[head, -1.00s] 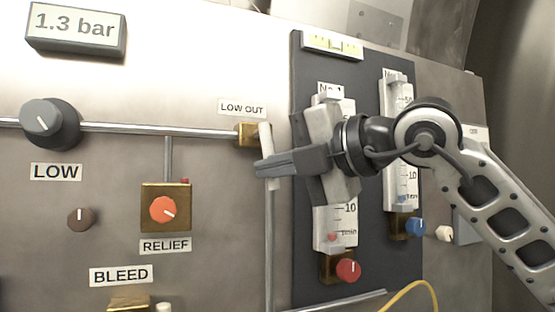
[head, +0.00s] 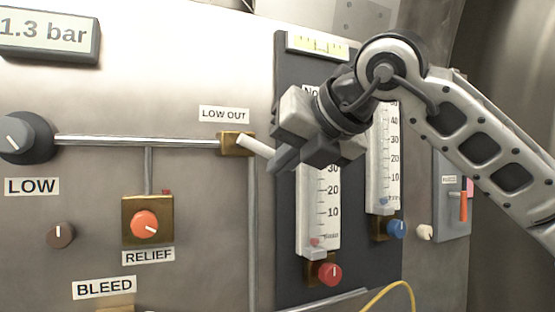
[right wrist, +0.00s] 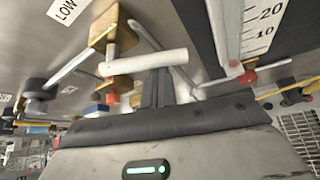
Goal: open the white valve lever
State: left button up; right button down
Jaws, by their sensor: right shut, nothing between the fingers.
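The white valve lever (head: 256,146) sits on a brass valve block (head: 231,143) under the LOW OUT label. It slopes right and slightly down from the block. The lever (right wrist: 148,61) and brass block (right wrist: 115,40) also show in the right wrist view. My right gripper (head: 272,167) is shut and empty, its fingertips at the lever's free end, just below it in the head view. In the right wrist view the fingers (right wrist: 157,88) reach up to the lever; I cannot tell whether they touch it. My left gripper is not in view.
Two flowmeters (head: 319,215) on a dark panel stand right of the lever, partly hidden by my arm. The LOW knob (head: 24,137) and orange RELIEF knob (head: 145,224) are on the left. A yellow cable (head: 385,290) hangs below.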

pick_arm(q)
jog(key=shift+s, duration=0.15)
pick_arm(e)
jog(key=shift+w+d+r+n+t+h, duration=0.1)
jog(key=shift+d+r+n+t+h, duration=0.05)
jog(key=shift+r+n+h, duration=0.3)
jog(key=shift+d+r+n+t+h, duration=0.15)
jog(key=shift+r+n+h, duration=0.25)
jog(key=shift+n+h, duration=0.05)
jog(key=shift+r, duration=0.15)
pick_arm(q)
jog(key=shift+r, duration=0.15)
pick_arm(e)
notch_tip(320, 180, down, 4)
jog(key=b, duration=0.4)
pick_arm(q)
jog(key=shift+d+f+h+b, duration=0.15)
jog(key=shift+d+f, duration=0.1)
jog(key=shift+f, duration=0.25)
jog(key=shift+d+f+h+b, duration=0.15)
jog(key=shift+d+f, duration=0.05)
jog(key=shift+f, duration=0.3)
pick_arm(e)
jog(key=v, duration=1)
jog(key=shift+s, duration=0.4)
